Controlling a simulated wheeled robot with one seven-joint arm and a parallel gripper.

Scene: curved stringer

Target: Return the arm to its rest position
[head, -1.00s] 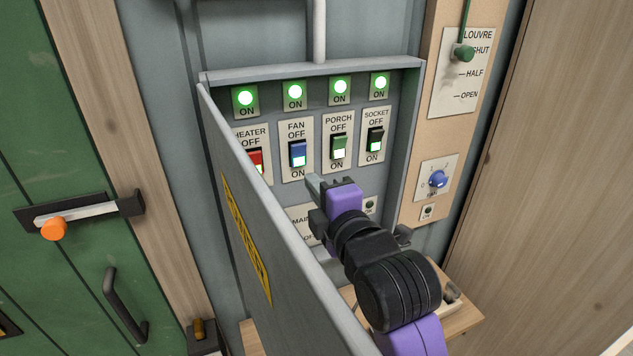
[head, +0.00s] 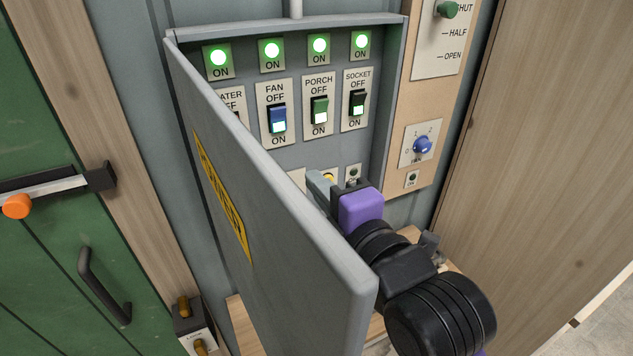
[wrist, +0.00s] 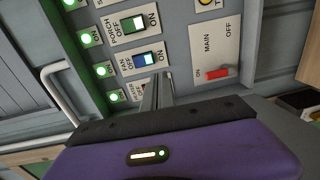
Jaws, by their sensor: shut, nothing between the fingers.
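My gripper (head: 318,184) is at the lower part of the open switch panel (head: 392,70), in front of the main-switch plate. Its grey fingers are shut with nothing between them; they also show in the wrist view (wrist: 158,88). My arm reaches in from the lower right, past the edge of the panel's door. The red main switch (wrist: 220,72) shows in the wrist view, to the right of the fingers. In the head view my gripper hides most of it.
The panel door (head: 270,200) stands open to the left of my arm, close to it. Blue fan (head: 278,119), green porch (head: 319,109) and black socket (head: 357,103) switches sit above, under lit green lamps. A blue knob (head: 422,145) is at right. A wooden shelf (head: 240,318) lies below.

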